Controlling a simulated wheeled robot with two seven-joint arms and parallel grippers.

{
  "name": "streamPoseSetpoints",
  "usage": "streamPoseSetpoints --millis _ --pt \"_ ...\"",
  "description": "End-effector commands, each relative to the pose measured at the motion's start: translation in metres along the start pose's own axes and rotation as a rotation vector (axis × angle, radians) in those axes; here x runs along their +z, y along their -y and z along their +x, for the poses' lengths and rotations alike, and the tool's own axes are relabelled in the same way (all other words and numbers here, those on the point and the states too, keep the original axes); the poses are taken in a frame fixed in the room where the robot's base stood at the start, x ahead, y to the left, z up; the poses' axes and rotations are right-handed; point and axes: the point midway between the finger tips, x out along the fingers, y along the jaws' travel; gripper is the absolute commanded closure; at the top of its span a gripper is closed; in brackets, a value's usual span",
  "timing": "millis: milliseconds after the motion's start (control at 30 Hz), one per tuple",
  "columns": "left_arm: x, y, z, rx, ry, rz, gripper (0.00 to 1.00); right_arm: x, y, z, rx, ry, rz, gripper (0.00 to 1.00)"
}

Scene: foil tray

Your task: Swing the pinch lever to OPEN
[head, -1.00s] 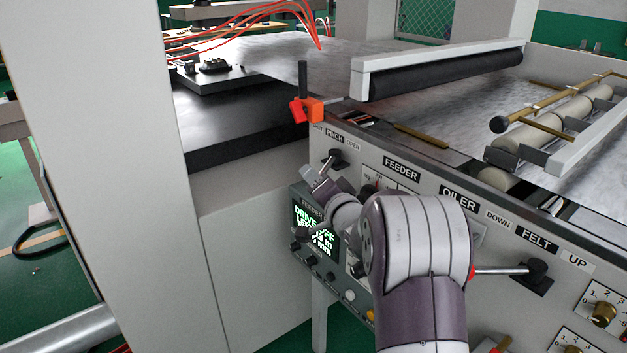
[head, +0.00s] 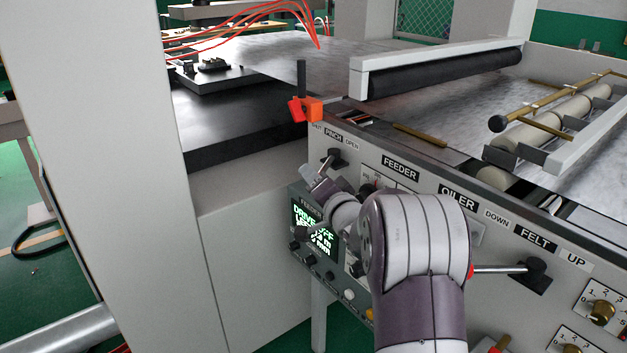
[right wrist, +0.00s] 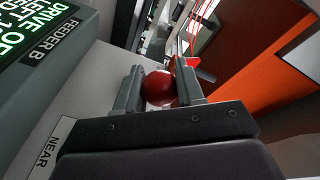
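The pinch lever (head: 335,158) has a black hub on the machine's front panel, just under a label strip reading PINCH (head: 334,137) with OPEN at its right end. Its shaft points down and left from the hub toward my right gripper (head: 318,184). In the right wrist view a red ball knob (right wrist: 160,89) sits between the two fingers of my right gripper (right wrist: 160,86), and they appear to touch it on both sides. My right forearm hides part of the panel. My left gripper is in neither view.
A feeder display box (head: 315,238) is close below the gripper. An orange clamp (head: 306,109) stands at the panel's top corner above the lever. A felt lever (head: 535,272) sticks out right of my forearm. Open floor lies at the far left.

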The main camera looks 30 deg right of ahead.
Motion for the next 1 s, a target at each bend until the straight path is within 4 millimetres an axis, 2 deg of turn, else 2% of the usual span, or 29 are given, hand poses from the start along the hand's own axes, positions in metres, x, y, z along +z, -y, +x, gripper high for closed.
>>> streamPoseSetpoints --millis 33,100,567,667,900,1000 --pt "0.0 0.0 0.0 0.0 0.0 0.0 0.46 0.003 -0.004 -0.001 0.01 0.005 0.004 0.59" --pt "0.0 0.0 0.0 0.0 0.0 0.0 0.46 0.002 -0.004 -0.001 0.009 0.004 0.003 0.38" --pt "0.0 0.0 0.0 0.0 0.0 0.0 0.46 0.0 -0.001 -0.003 0.003 0.0 0.001 0.38" --pt "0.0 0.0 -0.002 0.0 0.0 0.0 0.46 -0.001 0.0 -0.017 0.002 -0.001 0.001 0.38" --pt "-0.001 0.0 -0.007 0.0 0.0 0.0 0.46 -0.001 0.0 -0.083 0.005 -0.002 0.001 0.38" --pt "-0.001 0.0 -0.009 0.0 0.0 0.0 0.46 -0.001 -0.001 -0.105 0.006 -0.002 0.001 0.38"
